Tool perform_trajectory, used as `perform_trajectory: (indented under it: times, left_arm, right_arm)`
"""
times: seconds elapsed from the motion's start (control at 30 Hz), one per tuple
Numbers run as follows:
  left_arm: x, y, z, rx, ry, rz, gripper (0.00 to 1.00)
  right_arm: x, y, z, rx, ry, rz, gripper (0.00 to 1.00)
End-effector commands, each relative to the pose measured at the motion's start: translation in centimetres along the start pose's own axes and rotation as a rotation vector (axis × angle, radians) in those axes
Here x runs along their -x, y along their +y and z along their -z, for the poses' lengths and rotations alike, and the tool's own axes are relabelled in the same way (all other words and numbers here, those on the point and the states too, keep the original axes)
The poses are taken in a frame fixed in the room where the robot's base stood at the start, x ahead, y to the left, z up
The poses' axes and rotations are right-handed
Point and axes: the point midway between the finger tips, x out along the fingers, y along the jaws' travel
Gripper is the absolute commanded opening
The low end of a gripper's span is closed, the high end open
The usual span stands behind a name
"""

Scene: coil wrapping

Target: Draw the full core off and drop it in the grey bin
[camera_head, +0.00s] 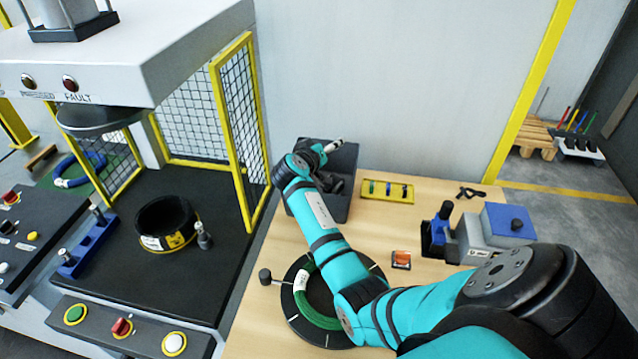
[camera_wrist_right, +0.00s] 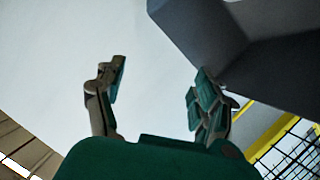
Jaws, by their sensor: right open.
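The dark grey bin (camera_head: 354,160) stands at the back of the wooden table, against the pale wall. My right arm reaches across the table, and its gripper end (camera_head: 333,147) is over the bin, hiding part of its inside. In the right wrist view my right gripper (camera_wrist_right: 158,92) is open, its two fingers wide apart with nothing between them. I cannot tell which thing is the full core. A green ring (camera_head: 303,295) with a white label lies on a round black plate (camera_head: 291,312), partly hidden by my arm. My left gripper is not in view.
A yellow rack (camera_head: 386,191) with small coloured pieces lies right of the bin. A blue and grey device (camera_head: 485,232) and a small orange item (camera_head: 401,257) are on the table. The yellow-framed mesh guard (camera_head: 237,125) and a black ring (camera_head: 160,218) are left.

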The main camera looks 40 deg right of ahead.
Motion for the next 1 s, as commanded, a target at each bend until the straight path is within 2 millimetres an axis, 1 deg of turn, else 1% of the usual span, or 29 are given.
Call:
perform_trajectory:
  times: [0.17,0.4,0.53,0.6,0.7,1.0]
  left_arm:
    - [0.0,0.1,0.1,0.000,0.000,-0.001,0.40]
    - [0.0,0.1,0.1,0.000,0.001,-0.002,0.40]
    - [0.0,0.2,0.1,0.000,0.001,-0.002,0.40]
    - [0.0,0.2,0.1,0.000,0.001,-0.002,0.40]
    - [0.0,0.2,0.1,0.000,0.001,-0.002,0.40]
    - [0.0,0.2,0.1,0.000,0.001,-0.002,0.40]
  right_arm:
    - [2.8,-0.1,0.0,-0.002,0.002,0.003,0.71]
    - [8.0,-0.1,0.0,-0.003,0.001,0.004,0.71]
    - [10.1,-0.1,0.0,-0.002,0.001,0.003,0.71]
    - [10.8,-0.1,0.0,-0.001,0.000,0.002,0.71]
    - [11.4,0.0,0.0,0.000,0.000,0.001,0.71]
    - [11.7,0.0,0.0,0.000,0.000,0.000,0.71]
